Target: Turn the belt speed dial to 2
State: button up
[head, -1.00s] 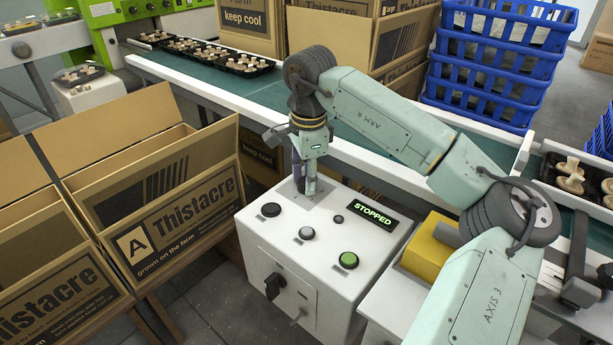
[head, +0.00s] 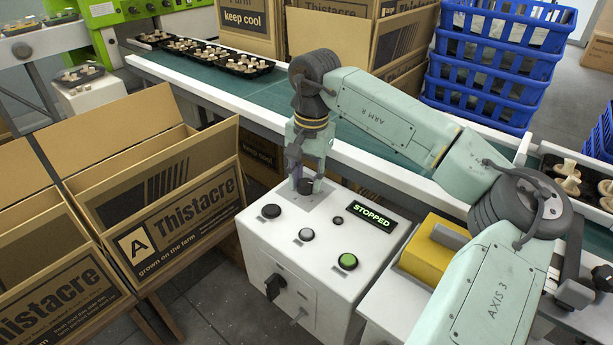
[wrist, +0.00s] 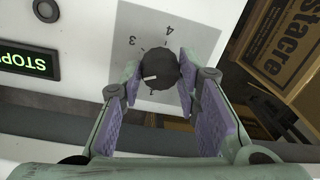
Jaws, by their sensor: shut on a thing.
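The belt speed dial (wrist: 158,70) is a round dark knob with a white pointer mark, on a grey scale plate on top of the white control box (head: 325,240). In the wrist view the pointer aims left and slightly down. The 3 and 4 show above the dial and what looks like a 1 just below it; no 2 is visible. My gripper (wrist: 160,78) is shut on the dial, with a purple-padded finger on either side. In the head view the dial (head: 306,187) shows dark between the fingertips of my gripper (head: 305,182).
The box also has a black button (head: 271,211), a grey button (head: 306,234), a green button (head: 348,261) and a display (head: 371,217) reading STOPPED. Cardboard boxes (head: 190,215) stand left. The conveyor (head: 370,147) runs behind; a yellow block (head: 432,250) lies right.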

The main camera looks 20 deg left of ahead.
aim_at(310, 183)
jog(key=shift+n, duration=0.4)
jog(key=o, duration=1.2)
jog(key=shift+c, duration=0.2)
notch_tip(310, 183, up, 12)
jog(key=shift+d, duration=0.4)
